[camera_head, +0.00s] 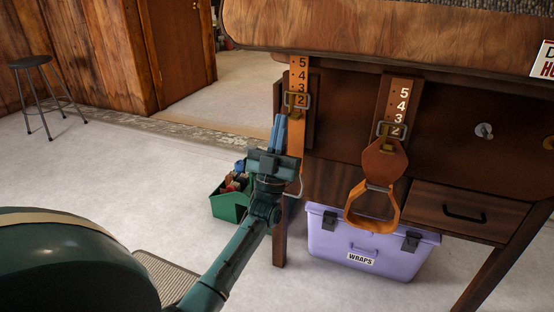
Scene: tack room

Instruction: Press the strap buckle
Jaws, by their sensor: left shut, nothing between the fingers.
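Two brown leather straps with punched holes and the numbers 5, 4, 3, 2 hang at the front of the wooden stand. The left strap (299,73) has a metal buckle (297,100) near the number 2. The right strap (402,92) has a buckle (391,130) near its number 2, with an orange-brown stirrup (373,208) hanging below. My left gripper (279,120) is shut and empty, pointing up just left of and below the left buckle. I cannot tell whether it touches the strap. It hides part of the left strap's lower end. My right gripper is not in view.
A lilac box (372,263) marked WRAPS stands under the stand. A green crate (229,205) of items sits on the floor behind my left arm. A drawer (464,209) is at the right. A stool (36,66) stands far left; the floor between is mostly clear.

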